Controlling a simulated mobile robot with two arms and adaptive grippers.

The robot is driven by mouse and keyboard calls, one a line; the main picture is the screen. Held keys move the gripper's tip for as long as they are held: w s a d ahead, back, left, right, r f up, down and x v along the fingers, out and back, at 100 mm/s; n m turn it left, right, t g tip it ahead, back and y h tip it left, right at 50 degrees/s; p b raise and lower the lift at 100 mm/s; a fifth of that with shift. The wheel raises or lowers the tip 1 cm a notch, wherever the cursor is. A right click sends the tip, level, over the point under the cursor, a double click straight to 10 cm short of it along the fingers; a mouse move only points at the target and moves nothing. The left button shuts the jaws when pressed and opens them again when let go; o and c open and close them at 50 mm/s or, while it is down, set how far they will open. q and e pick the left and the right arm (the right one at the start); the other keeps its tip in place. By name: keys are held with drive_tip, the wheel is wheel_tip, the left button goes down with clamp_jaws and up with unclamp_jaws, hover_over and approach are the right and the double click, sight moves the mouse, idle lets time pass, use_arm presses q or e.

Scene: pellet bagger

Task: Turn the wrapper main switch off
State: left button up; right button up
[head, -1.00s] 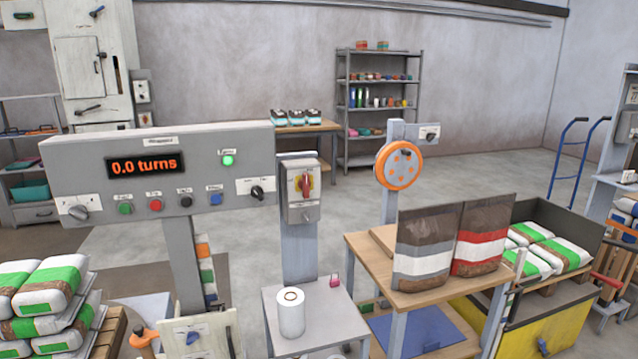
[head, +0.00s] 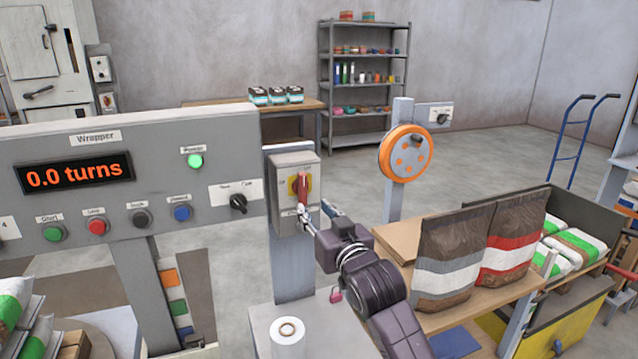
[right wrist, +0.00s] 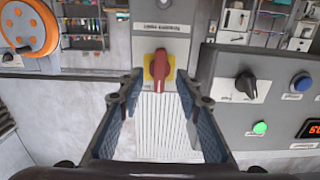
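The wrapper main switch (head: 302,186) is a red handle on a yellow plate, on a grey box (head: 284,165) on a post. Its handle stands upright in the head view. It also shows in the right wrist view, as a red handle (right wrist: 160,70) between my fingers. My right gripper (head: 316,212) is open in front of the box, its fingertips (right wrist: 160,85) on both sides of the handle with gaps left and right. The wrapper panel (head: 100,210) reads 0.0 turns, and its green power lamp (head: 195,161) is lit. My left gripper is not in view.
A white roll (head: 288,338) and a small pink padlock (head: 336,294) are on the grey stand below the switch. An orange wheel (head: 405,152) on a post and filled bags (head: 448,262) on a wooden table stand to the right.

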sight(304, 187)
drive_tip(key=w+r, duration=0.1)
drive_tip(key=w+a+r, duration=0.1)
drive_tip(key=shift+w+r, duration=0.2)
drive_tip(key=shift+w, duration=0.2)
drive_tip(key=shift+p+x, duration=0.35)
drive_tip(key=shift+x, duration=0.85)
drive_tip(key=shift+w+a, duration=0.1)
drive_tip(key=shift+w, duration=0.3)
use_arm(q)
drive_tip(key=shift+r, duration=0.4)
use_arm(e)
drive_tip(key=shift+w+a+f, duration=0.1)
drive_tip(key=shift+w+a, duration=0.1)
drive_tip(key=shift+w, duration=0.35)
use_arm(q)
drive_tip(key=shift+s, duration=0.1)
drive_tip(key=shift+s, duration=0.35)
use_arm(e)
clamp_jaws()
